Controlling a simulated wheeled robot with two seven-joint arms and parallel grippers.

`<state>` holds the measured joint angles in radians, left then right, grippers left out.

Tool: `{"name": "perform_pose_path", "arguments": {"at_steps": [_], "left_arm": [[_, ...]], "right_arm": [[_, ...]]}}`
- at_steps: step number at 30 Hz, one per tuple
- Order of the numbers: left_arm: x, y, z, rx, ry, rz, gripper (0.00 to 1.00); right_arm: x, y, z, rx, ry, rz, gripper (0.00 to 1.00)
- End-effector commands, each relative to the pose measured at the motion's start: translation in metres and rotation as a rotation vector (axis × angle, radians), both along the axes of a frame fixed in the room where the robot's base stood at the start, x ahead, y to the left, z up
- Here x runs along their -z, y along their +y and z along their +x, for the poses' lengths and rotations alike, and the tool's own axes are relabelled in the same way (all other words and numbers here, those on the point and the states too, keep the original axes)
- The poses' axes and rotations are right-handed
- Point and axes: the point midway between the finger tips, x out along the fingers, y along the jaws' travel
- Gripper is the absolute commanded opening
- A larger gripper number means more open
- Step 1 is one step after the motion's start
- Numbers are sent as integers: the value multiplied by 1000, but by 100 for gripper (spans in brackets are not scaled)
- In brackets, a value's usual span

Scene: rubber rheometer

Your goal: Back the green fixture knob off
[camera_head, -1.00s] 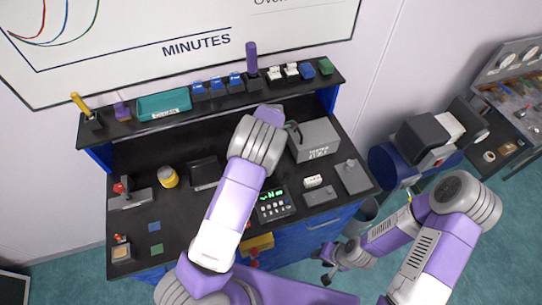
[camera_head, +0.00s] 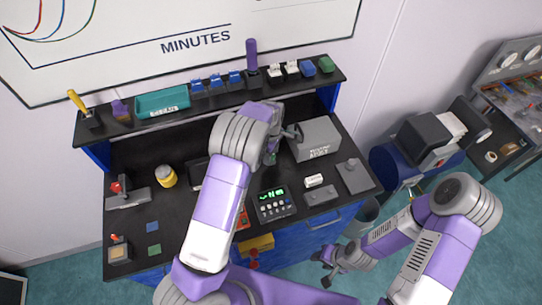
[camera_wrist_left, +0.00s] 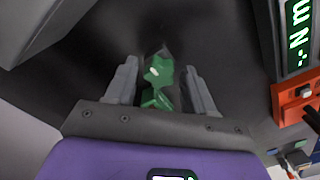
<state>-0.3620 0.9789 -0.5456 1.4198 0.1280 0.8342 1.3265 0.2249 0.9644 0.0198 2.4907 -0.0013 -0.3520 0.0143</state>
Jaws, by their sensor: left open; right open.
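The green fixture knob (camera_wrist_left: 158,75) stands between the two grey fingers of my left gripper (camera_wrist_left: 161,88) in the left wrist view. The fingers are open on either side of it, with dark gaps showing, so they do not grip it. In the head view my left gripper (camera_head: 278,143) reaches down over the bench in front of the grey tester box, and only a little green shows below it. The wrist and purple arm hide most of the fixture there. My right gripper (camera_head: 329,268) is open and empty, low in front of the bench's right part.
The grey tester box (camera_head: 315,138) stands close to the right of my left gripper. A controller with a green display (camera_head: 274,204) sits nearer the front. A yellow tin (camera_head: 166,177) and a red-knobbed press (camera_head: 126,195) are at left. The shelf (camera_head: 215,98) runs behind.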

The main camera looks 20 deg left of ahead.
Motion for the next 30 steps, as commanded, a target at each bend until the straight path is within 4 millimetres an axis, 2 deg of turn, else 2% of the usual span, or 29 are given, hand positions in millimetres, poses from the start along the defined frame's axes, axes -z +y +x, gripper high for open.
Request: {"name": "perform_pose_path", "arguments": {"at_steps": [9, 14, 21, 29, 30], "left_arm": [[1, 0, 0, 353, -2, -2, 53], [0, 0, 0, 452, -2, -2, 53], [0, 0, 0, 743, 0, -2, 53], [-1, 0, 0, 790, -1, -1, 53], [-1, 0, 0, 790, -1, -1, 50]], "right_arm": [[10, 0, 0, 0, 0, 0, 43], [12, 0, 0, 0, 0, 0, 43], [19, 0, 0, 0, 0, 0, 43], [18, 0, 0, 0, 0, 0, 43], [18, 0, 0, 0, 0, 0, 43]]}}
